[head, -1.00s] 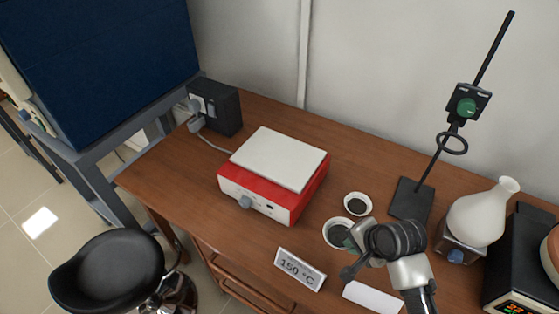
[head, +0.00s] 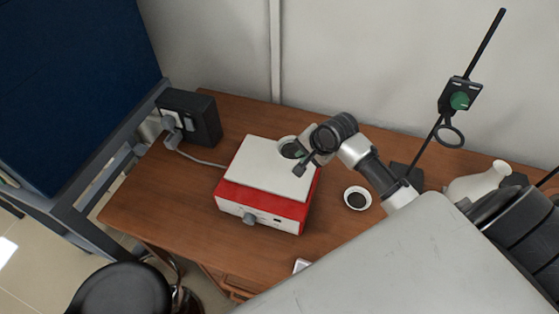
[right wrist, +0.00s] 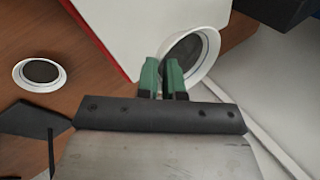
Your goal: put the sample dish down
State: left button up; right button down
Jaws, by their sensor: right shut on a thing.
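The sample dish, a white round dish with dark contents (head: 288,147), is at the far right part of the white top of the red hot plate (head: 262,205). My right gripper (head: 303,160) is shut on its rim. In the right wrist view the green fingertips (right wrist: 163,78) pinch the near edge of the dish (right wrist: 207,62), which shows beside the white plate top (right wrist: 150,30). Whether the dish touches the plate or hangs just above it, I cannot tell. My left gripper is not in view.
A second white dish with dark contents (head: 357,198) stands on the wooden table (head: 150,205), right of the hot plate. A stand with a ring (head: 449,135) and a white flask (head: 480,184) are farther right. A dark socket box (head: 190,117) stands at the back left.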

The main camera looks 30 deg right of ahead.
aim_at(284, 155)
jog(key=w+a+f, duration=0.1)
jog(key=w, duration=0.1)
jog(key=w+a+f, duration=0.1)
jog(key=a, duration=0.1)
jog(key=shift+w+a+f+p, duration=0.2)
jog(key=shift+w+f+p, duration=0.1)
jog(key=shift+w+f, duration=0.1)
jog(key=shift+w+a+f, duration=0.2)
jog(key=shift+f, duration=0.3)
notch_tip(284, 155, down, 3)
jog(key=shift+f+p, duration=0.1)
jog(key=shift+p, duration=0.35)
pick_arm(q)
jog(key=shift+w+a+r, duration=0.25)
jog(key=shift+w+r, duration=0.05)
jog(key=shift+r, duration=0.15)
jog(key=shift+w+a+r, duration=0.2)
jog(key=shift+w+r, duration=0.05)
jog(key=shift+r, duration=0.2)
pick_arm(e)
jog(key=shift+f, duration=0.2)
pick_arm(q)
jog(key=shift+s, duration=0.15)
pick_arm(e)
jog(key=c, duration=1.3)
grip_release()
jog(key=shift+f, duration=0.1)
jog(key=shift+o, duration=0.2)
